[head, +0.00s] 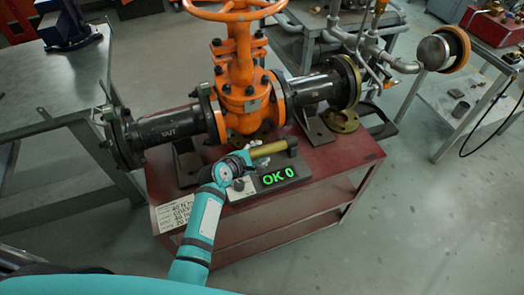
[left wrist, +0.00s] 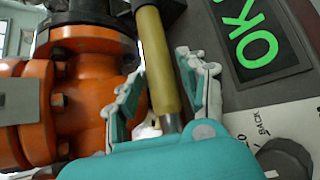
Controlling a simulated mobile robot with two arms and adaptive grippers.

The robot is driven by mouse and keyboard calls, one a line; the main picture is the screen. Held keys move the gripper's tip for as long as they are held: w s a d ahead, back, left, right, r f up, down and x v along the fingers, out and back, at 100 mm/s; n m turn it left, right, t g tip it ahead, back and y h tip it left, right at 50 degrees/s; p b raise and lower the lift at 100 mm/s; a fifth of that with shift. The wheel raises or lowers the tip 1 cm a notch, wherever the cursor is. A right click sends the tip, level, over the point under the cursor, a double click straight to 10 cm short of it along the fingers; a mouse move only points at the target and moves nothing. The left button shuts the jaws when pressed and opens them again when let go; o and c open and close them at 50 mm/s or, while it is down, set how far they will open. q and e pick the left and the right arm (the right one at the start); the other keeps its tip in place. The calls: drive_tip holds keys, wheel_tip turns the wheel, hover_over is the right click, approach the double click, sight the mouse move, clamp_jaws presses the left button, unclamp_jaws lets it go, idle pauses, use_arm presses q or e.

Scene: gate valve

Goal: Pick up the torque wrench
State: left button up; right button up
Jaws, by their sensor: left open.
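The torque wrench (head: 268,149) lies on the red cart in front of the orange valve, its olive-yellow shaft running left to right. A dark block is at its right end. My left gripper (head: 246,158) is at the shaft's left end. In the left wrist view the shaft (left wrist: 155,55) runs between the two spread fingers of my left gripper (left wrist: 163,80), with a thinner grey section near the palm. The fingers stand apart from the shaft on both sides. Its near end is hidden by my gripper. My right gripper is not in view.
The orange gate valve (head: 243,90) with dark flanged pipes stands close behind the wrench. A black display (head: 278,178) reading "OK 0" in green is just in front. A white paper label (head: 174,213) is on the red cart (head: 330,160). Open floor lies to the right.

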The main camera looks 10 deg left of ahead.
use_arm(q)
drive_tip(key=x, duration=0.3)
drive_tip(key=shift+a, duration=0.1)
drive_tip(key=shift+s, duration=0.1)
clamp_jaws()
drive_tip(key=shift+r, duration=0.25)
